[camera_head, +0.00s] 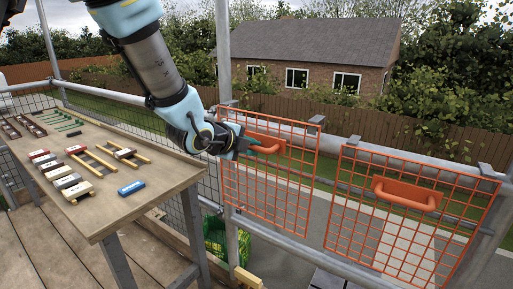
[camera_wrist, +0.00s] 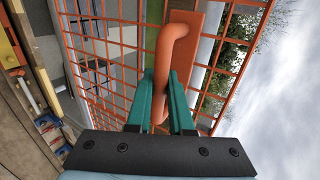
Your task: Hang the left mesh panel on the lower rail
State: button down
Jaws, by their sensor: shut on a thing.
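The left mesh panel (camera_head: 263,190) is an orange wire grid with an orange handle near its top. It stands upright along the guardrail, left of a second orange mesh panel (camera_head: 408,222). My gripper (camera_head: 262,149) is shut on the left panel's handle (camera_head: 276,146). In the wrist view the green fingers (camera_wrist: 161,95) close around the orange handle bar (camera_wrist: 166,62), with the mesh (camera_wrist: 105,45) behind it. The lower rail (camera_head: 318,258) is a grey tube that runs behind the panels. I cannot tell whether the left panel's hooks touch a rail.
A wooden workbench (camera_head: 105,218) on the left carries bricks, wooden pieces and a blue box (camera_head: 131,188). A grey upper rail (camera_head: 345,148) with clips runs behind the panels. A scaffold post (camera_head: 223,50) rises beside my arm. A green bag (camera_head: 214,238) lies below.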

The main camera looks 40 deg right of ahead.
jog(key=s+a+b, duration=0.1)
jog(key=a, duration=0.5)
jog(key=shift+s, duration=0.35)
dwell(0.3)
